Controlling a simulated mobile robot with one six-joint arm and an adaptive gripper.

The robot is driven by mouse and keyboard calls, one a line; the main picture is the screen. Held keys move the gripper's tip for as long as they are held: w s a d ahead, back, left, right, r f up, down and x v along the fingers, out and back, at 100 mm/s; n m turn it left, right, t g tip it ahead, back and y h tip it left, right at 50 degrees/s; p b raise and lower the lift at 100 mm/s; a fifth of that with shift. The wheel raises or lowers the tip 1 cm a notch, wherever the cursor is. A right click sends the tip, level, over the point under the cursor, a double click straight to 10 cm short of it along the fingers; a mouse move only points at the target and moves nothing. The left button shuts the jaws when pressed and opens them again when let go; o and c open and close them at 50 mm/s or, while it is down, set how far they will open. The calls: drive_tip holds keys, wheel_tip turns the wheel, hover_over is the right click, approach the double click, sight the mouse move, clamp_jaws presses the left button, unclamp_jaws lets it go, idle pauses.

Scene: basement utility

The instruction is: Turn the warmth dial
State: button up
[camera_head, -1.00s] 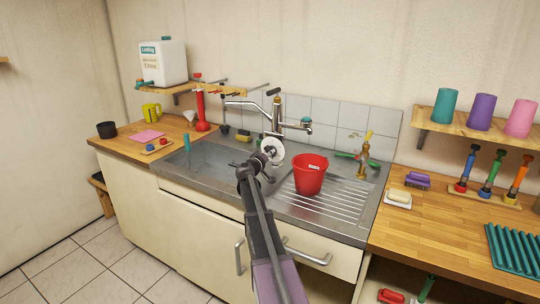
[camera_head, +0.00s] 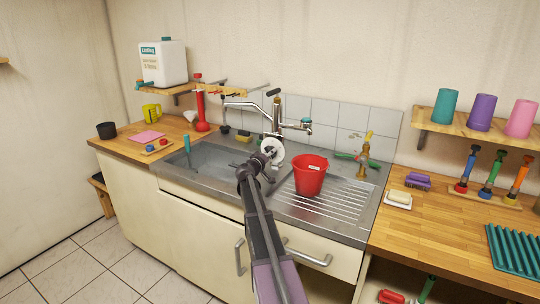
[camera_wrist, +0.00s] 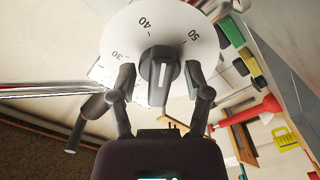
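The warmth dial is a white disc (camera_head: 274,150) in front of the mixer tap (camera_head: 277,118) over the sink. In the wrist view the dial face (camera_wrist: 117,38) shows the marks 30, 40 and 50. Its black knob (camera_wrist: 160,72) has a pale pointer line. My gripper (camera_head: 263,157) is at the dial's front. In the wrist view the fingers of my gripper (camera_wrist: 160,78) stand one on each side of the knob, with what look like narrow gaps. The gripper looks open around the knob, not clamped on it.
A red bucket (camera_head: 309,175) stands on the drainer just right of my gripper. A brass tap (camera_head: 364,160) is further right. The sink basin (camera_head: 208,162) is open to the left. A shelf (camera_head: 187,88) with a white canister (camera_head: 162,62) hangs at the back left.

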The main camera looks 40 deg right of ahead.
drive_tip(key=v, duration=1.1)
drive_tip(key=shift+s+a, duration=0.1)
drive_tip(key=shift+a, duration=0.25)
